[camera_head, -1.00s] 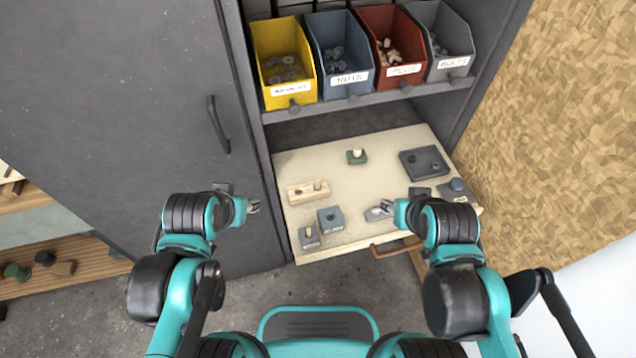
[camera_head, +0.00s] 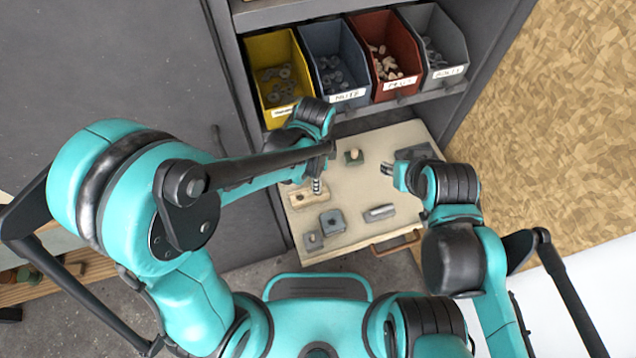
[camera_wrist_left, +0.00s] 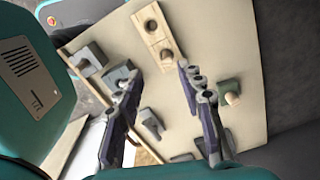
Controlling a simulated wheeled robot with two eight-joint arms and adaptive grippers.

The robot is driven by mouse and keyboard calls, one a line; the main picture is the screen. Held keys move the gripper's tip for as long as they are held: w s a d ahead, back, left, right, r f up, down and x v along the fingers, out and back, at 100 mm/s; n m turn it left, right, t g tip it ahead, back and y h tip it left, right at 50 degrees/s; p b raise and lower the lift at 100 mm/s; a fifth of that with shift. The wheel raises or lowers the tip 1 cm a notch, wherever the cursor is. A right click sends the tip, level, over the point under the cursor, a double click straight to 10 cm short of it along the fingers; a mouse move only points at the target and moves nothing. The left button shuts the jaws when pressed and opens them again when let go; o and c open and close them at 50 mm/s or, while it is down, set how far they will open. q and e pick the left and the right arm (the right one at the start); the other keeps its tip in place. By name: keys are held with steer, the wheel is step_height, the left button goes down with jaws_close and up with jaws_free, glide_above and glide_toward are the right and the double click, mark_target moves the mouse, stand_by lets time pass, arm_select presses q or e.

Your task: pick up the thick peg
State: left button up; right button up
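The other peg (camera_head: 354,153) stands in a small green block (camera_wrist_left: 229,88). My left gripper (camera_head: 317,186) points down over the wooden block.
Grey blocks (camera_head: 333,222) and (camera_head: 312,240) stand at the board's (camera_head: 350,238) front left, and a grey piece (camera_head: 379,212) lies at front centre. A dark plate (camera_head: 414,152) is at back right. Labelled bins (camera_head: 345,98) line the shelf above. A drawer handle (camera_head: 396,243) is in front.

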arm_select(q)
steer(key=shift+w+f, duration=0.5)
steer(key=shift+w, duration=0.2)
steer(key=shift+s+f+b, duration=0.25)
steer(key=shift+f+b, duration=0.35)
steer(key=shift+f, duration=0.3)
steer(key=f+b, duration=0.2)
steer(key=f, duration=0.3)
steer(key=shift+w+d+f+b, duration=0.15)
steer(key=shift+d+b, duration=0.15)
steer(key=shift+b, duration=0.1)
steer(key=shift+c, duration=0.6)
steer(key=c, duration=0.7)
arm_select(e)
steer(key=f, duration=0.2)
steer(key=w+f, duration=0.1)
steer(key=f, duration=0.1)
